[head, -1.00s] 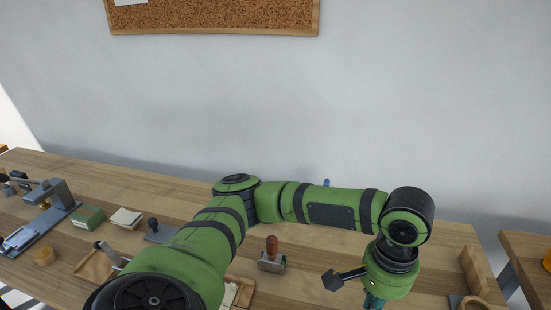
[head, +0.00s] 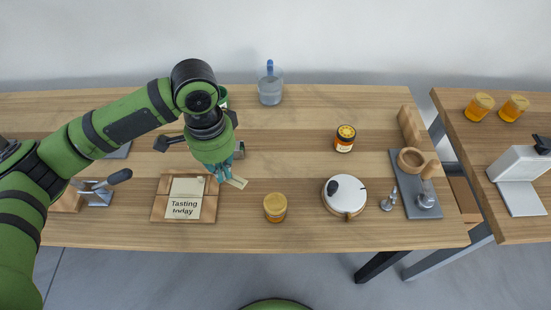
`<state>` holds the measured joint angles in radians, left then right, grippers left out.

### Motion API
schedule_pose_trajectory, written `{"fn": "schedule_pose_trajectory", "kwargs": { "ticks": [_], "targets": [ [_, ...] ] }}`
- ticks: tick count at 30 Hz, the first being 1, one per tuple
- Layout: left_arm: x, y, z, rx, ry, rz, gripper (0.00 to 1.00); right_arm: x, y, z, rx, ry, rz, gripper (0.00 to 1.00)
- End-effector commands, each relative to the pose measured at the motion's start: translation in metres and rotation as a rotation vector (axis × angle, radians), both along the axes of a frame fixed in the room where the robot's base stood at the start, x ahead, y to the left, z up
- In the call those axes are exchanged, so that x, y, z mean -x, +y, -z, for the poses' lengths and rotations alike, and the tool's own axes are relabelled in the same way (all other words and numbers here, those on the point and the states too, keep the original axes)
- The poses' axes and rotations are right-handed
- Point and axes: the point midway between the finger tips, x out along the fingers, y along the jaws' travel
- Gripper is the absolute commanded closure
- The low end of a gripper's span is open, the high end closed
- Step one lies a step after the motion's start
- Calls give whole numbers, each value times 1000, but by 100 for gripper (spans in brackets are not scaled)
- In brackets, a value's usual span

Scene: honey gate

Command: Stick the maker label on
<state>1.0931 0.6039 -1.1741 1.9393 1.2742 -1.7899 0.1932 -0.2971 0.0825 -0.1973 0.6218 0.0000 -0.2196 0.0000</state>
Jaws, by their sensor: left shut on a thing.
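My left gripper (head: 229,174) points down over the middle of the table. It is shut on a small cream label (head: 238,182), which sticks out to the lower right of the fingers. A honey jar with a tan lid (head: 275,207) stands upright to the lower right of the label, apart from it. A second jar (head: 345,139) stands farther back to the right, with a dark and orange side and an orange-marked top. My right gripper is not in view.
A wooden tray (head: 154,210) with a "Tasting today" card (head: 184,204) lies left of the gripper. A white round pot (head: 345,197) stands right of the near jar. A glass of water (head: 270,86) stands at the back. A grey mat (head: 419,208) with tools lies at the right.

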Motion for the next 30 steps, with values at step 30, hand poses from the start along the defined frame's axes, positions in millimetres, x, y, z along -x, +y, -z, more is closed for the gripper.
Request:
{"fn": "schedule_pose_trajectory", "kwargs": {
  "ticks": [30],
  "targets": [
    [-5, -124, 6, 9, -40, 1802, 100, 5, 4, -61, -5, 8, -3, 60]
  ]
}}
